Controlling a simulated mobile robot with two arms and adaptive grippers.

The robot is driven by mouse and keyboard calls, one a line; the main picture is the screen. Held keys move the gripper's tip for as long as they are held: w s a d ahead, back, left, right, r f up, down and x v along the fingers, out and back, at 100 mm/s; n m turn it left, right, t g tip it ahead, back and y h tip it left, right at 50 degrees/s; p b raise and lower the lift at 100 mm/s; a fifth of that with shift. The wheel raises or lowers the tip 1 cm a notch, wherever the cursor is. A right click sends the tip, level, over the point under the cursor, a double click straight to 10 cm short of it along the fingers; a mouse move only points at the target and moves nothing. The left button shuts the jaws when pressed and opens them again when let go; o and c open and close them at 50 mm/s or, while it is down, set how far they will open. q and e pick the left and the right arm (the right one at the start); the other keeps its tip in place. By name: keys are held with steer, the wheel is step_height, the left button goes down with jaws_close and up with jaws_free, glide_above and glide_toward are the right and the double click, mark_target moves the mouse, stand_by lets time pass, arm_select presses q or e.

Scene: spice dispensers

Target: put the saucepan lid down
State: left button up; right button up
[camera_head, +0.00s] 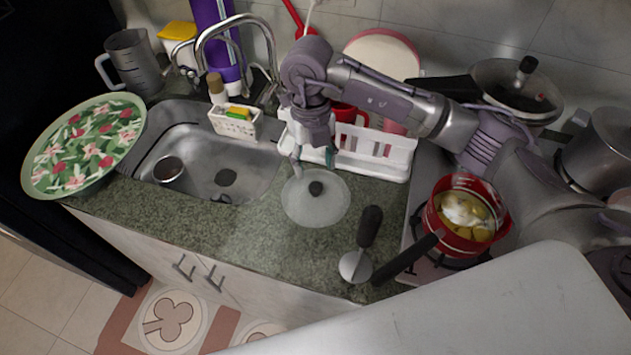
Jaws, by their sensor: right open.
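The saucepan lid (302,203), a round glass disc with a black knob (316,188), lies flat on the green stone counter between the sink and the stove. My right gripper (313,158) points down just above the lid's far side, open. No gap between the fingers and the lid's far rim can be made out clearly. The red saucepan (437,217) stands uncovered on the stove at the right, with yellowish food in it and its dark handle pointing to the lower left. My left gripper is not in view.
A black-handled utensil (368,228) lies on the counter right of the lid. A white dish rack (385,163) stands behind it. The sink (205,182) with a tap is on the left. A lidded pan (500,80) and a pot are at the back right.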

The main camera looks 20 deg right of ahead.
steer(key=shift+w+r+b, duration=0.15)
steer(key=shift+r+b, duration=0.1)
steer(key=shift+r, duration=1.05)
steer(key=shift+w+r+b, duration=0.15)
steer(key=shift+r+b, duration=0.1)
steer(key=shift+r, duration=1)
steer(key=shift+s+a+f, duration=0.1)
